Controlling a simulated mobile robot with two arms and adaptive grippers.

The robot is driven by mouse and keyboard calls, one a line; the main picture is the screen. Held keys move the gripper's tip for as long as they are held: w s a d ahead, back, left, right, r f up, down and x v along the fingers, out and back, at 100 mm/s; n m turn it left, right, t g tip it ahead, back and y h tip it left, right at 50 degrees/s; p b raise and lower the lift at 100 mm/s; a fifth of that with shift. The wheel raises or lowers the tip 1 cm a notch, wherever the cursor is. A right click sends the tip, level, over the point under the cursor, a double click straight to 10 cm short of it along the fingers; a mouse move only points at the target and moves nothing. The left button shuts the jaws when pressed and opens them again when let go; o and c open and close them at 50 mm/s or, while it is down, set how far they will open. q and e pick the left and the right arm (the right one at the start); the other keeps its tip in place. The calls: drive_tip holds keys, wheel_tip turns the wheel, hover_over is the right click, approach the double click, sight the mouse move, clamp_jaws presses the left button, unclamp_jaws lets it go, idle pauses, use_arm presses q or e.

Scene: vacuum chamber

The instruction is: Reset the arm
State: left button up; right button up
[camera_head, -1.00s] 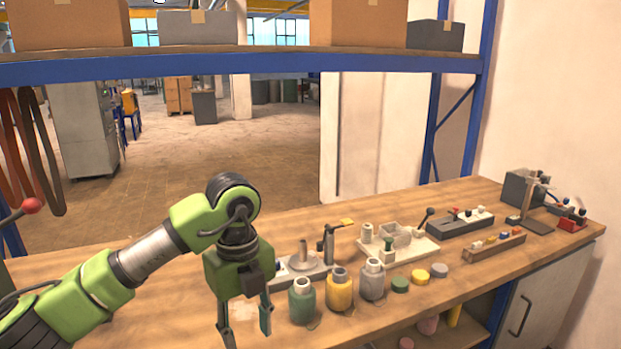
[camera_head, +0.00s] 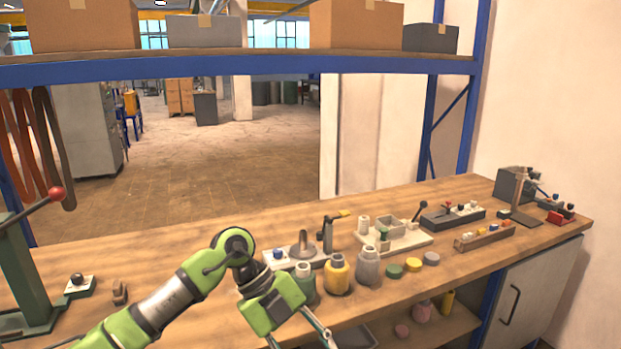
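My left arm comes in from the lower left, bent at its green elbow-like joint. My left gripper (camera_head: 298,341) is low at the front edge of the workbench (camera_head: 180,262), tilted down and to the right. Its fingers are spread apart, with nothing seen between them; the tips are near or past the bottom of the picture. It is in front of the green bottle (camera_head: 304,288), which it partly hides. The yellow bottle (camera_head: 337,275) and grey bottle (camera_head: 368,267) stand upright to the right. My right gripper is not in view.
Green (camera_head: 394,271), yellow (camera_head: 413,265) and grey (camera_head: 431,259) lids lie right of the bottles. A metal fixture (camera_head: 303,250) and white tray (camera_head: 405,242) stand behind. A green lever press (camera_head: 25,275) stands at left. A blue-edged shelf (camera_head: 250,66) spans above. The bench's left middle is mostly clear.

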use_arm(q)
drive_tip(key=w+d+f+n+t+h, duration=0.45)
drive_tip(key=w+d+h, duration=0.2)
drive_tip(key=h, duration=0.35)
drive_tip(key=w+a+f+n+t, duration=0.5)
drive_tip(key=f+n+t, duration=0.3)
drive_tip(key=f+n, duration=0.1)
drive_tip(key=s+a+f+n+t+y, duration=0.1)
drive_tip(key=s+a+f+n+y, duration=0.35)
drive_tip(key=f, duration=0.85)
drive_tip(key=s+a+f+n+t+y, duration=0.2)
drive_tip(key=a+f+n+y, duration=0.4)
drive_tip(key=a+f, duration=0.55)
drive_tip(key=s+a+f+n+g+y, duration=0.1)
drive_tip(key=s+a+f+g+y, duration=0.25)
drive_tip(key=s+f, duration=0.95)
drive_tip(key=s+a+f+n+g+y, duration=0.2)
drive_tip(key=s+a+f+g, duration=0.25)
drive_tip(key=s+f, duration=0.9)
drive_tip(key=s+a+g+y, duration=0.1)
drive_tip(key=s+a+g, duration=0.1)
drive_tip(key=s, duration=1.8)
drive_tip(key=shift+s+r+n+g, duration=0.2)
drive_tip(key=shift+n+g, duration=0.1)
drive_tip(key=shift+g, duration=0.35)
drive_tip(key=shift+c, duration=1.4)
drive_tip(key=shift+a, duration=0.1)
drive_tip(key=shift+c, duration=0.2)
